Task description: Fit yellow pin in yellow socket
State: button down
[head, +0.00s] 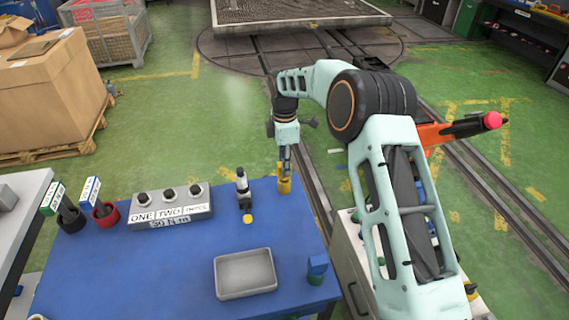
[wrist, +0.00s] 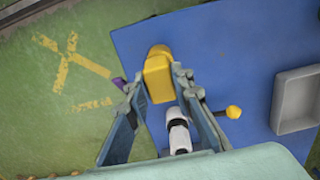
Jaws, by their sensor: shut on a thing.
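My gripper (head: 285,162) points down over the back right part of the blue table (head: 190,262). It is shut on the yellow pin (wrist: 159,82), a blocky yellow piece between the fingertips in the wrist view. A rounded yellow part (wrist: 159,50) shows just beyond the pin, seemingly the yellow socket. In the head view, yellow (head: 284,187) shows right below the fingers at the table's back edge. Pin and socket blend there, and I cannot tell whether the pin is inside the socket or only above it.
A black-and-white device (head: 243,187) with a yellow round end (head: 247,219) stands close left of my gripper. A grey labelled box (head: 170,208) with knobs is farther left. Floor rails run right of the table.

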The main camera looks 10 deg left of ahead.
jog(key=shift+f+b, duration=0.5)
jog(key=shift+f, duration=0.4)
jog(key=c, duration=1.6)
grip_release()
notch_tip(320, 180, up, 12)
